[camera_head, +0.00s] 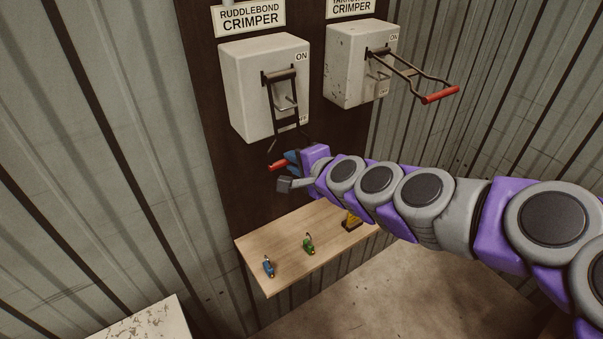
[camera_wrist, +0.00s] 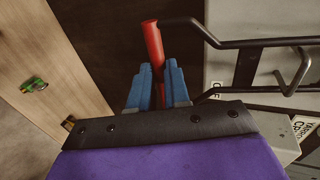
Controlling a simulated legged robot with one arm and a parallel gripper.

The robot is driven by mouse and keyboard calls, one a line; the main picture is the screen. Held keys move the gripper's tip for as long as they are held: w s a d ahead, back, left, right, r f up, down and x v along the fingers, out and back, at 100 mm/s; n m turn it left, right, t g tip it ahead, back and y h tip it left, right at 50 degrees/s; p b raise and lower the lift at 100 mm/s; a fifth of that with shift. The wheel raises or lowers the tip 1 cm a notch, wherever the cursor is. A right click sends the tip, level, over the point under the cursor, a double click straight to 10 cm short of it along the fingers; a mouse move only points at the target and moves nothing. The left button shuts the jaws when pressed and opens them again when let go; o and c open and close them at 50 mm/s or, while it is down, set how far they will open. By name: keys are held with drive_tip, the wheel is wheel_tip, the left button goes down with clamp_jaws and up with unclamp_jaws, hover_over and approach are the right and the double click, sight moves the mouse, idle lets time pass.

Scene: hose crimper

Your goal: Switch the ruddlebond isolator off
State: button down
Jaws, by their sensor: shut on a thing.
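The ruddlebond isolator (camera_head: 250,90) is a pale box on a dark board, under a "RUDDLEBOND CRIMPER" sign (camera_head: 250,17). It has an ON label at its top right and a lower label partly hidden behind the lever. Its dark wire lever (camera_head: 270,100) hangs downward across the front, with its red grip (camera_head: 278,165) below the box. My gripper (camera_head: 291,160) is shut on that grip. In the wrist view the blue fingers (camera_wrist: 158,82) lie on both sides of the red grip (camera_wrist: 153,45), whose end sticks out beyond them.
A second isolator box (camera_head: 352,65) stands to the right, its red-gripped lever (camera_head: 440,95) jutting outward. A wooden shelf (camera_head: 290,265) below carries a blue padlock (camera_head: 268,267), a green padlock (camera_head: 308,243) and a yellow item (camera_head: 351,220). A pale worn surface (camera_head: 145,320) is at lower left.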

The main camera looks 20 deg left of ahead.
drive_tip(key=shift+w+a+f+y+b, duration=0.3)
drive_tip(key=shift+w+a+f+b, duration=0.15)
drive_tip(key=shift+a, duration=0.15)
drive_tip(key=shift+w+a+b, duration=0.3)
drive_tip(key=shift+w+a, duration=0.1)
drive_tip(key=shift+a, duration=0.1)
drive_tip(key=shift+a+f, duration=0.1)
drive_tip(key=shift+a, duration=0.05)
drive_tip(key=c, duration=1.5)
unclamp_jaws()
drive_tip(key=shift+c, duration=0.2)
drive_tip(key=o, duration=0.3)
drive_tip(key=shift+w+f, duration=0.1)
drive_tip(key=shift+w, duration=0.15)
drive_tip(key=shift+o, duration=0.7)
drive_tip(key=shift+a, duration=0.2)
